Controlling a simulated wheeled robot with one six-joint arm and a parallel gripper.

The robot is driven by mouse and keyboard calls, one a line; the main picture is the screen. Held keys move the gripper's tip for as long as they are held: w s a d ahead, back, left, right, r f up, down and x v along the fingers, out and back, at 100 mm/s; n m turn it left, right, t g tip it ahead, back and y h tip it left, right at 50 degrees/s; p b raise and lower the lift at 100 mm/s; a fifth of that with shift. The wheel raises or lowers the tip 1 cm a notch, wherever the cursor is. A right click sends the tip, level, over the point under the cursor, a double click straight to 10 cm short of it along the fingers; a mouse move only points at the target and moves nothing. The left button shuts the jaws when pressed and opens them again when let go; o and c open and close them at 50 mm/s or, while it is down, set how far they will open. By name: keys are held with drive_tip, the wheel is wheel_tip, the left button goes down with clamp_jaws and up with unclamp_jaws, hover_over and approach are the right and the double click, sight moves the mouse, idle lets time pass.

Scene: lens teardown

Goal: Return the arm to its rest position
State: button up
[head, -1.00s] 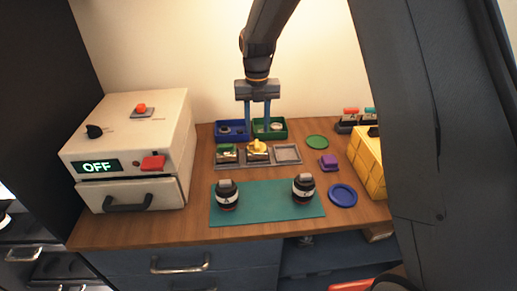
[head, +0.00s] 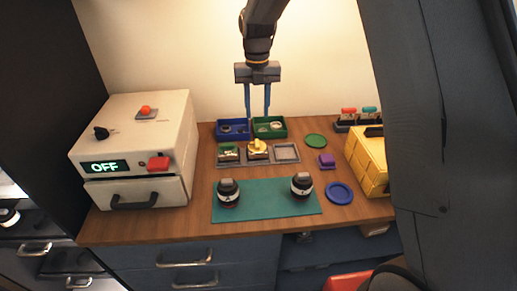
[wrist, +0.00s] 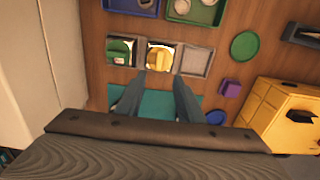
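My gripper (head: 257,112) hangs above the back of the wooden worktop, in front of the blue and green bins. Its two fingers are apart with nothing between them. In the wrist view my gripper (wrist: 157,80) is also open and empty, with the grey tray beyond its fingertips. The grey tray (head: 285,153) has three compartments: a green item (head: 229,153) in the left, a yellow-gold item (head: 257,147) in the middle, and the right one is empty. Two dark lens bodies (head: 228,192) (head: 301,186) stand upright on the teal mat (head: 265,200).
A white box machine (head: 135,140) reading OFF stands at the left. A yellow case (head: 366,165), purple block (head: 326,160), green disc (head: 316,140) and blue dish (head: 339,193) are at the right.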

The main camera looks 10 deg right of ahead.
idle(0.4)
drive_tip(key=s+d+f+m+b, duration=0.1)
drive_tip(key=s+d+m, duration=0.2)
drive_tip(key=s+m, duration=0.3)
drive_tip(key=s+d+f+m+b, duration=0.1)
drive_tip(key=s+d+m, duration=0.3)
drive_tip(key=m, duration=0.8)
drive_tip(key=s+d+f+m+t+b, duration=0.1)
drive_tip(key=s+d+m, duration=0.2)
drive_tip(key=s+m, duration=0.5)
drive_tip(key=shift+s+d+f+m, duration=0.2)
drive_tip(key=shift+d+m, duration=0.1)
drive_tip(key=shift+m, duration=0.1)
drive_tip(key=s+d+f+m+b, duration=0.1)
drive_tip(key=s+d+f+m, duration=0.1)
drive_tip(key=s+m, duration=0.5)
drive_tip(key=shift+s+m, duration=0.2)
drive_tip(key=shift+m, duration=0.9)
drive_tip(key=shift+d, duration=0.1)
drive_tip(key=shift+c, duration=0.4)
